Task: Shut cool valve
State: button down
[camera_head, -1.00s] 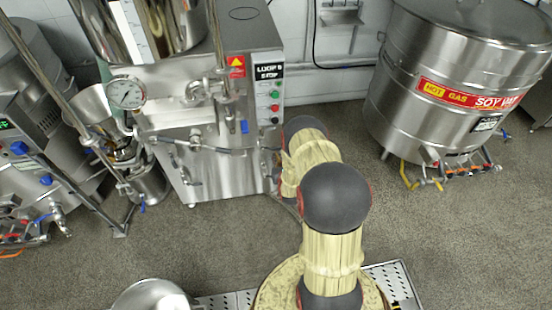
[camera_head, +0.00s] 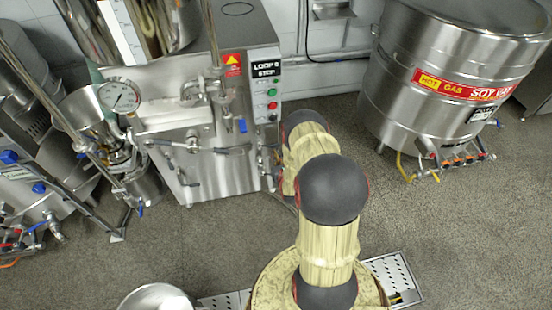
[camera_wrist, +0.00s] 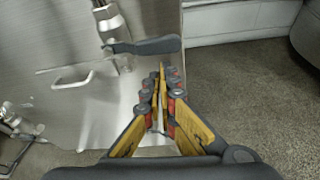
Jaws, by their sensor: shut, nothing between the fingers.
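A valve with a dark lever handle (camera_wrist: 145,46) sits on a metal pipe by the steel panel in the wrist view, its lever lying roughly level. No label tells whether it is the cool valve. My gripper (camera_wrist: 158,78) is shut and empty, its fingertips pointing at the panel just below the lever; I cannot tell whether they touch it. In the head view the mill (camera_head: 215,175) shows several valves on its front, including a dark lever (camera_head: 232,150) and a blue handle (camera_head: 242,126). My gripper is hidden behind my arm there.
A pressure gauge (camera_head: 122,97) and a button panel (camera_head: 267,90) are on the mill. A steel soy vat (camera_head: 450,60) stands at the right. A bent bar handle (camera_wrist: 70,80) is left of my gripper. The floor between mill and vat is clear.

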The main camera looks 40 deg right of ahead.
jog(key=s+a+p, duration=0.2)
jog(key=s+a, duration=0.3)
jog(key=s, duration=0.3)
jog(key=shift+s+r+p, duration=0.25)
jog(key=shift+r+p, duration=0.05)
jog(key=shift+r, duration=0.05)
jog(key=shift+a, duration=0.1)
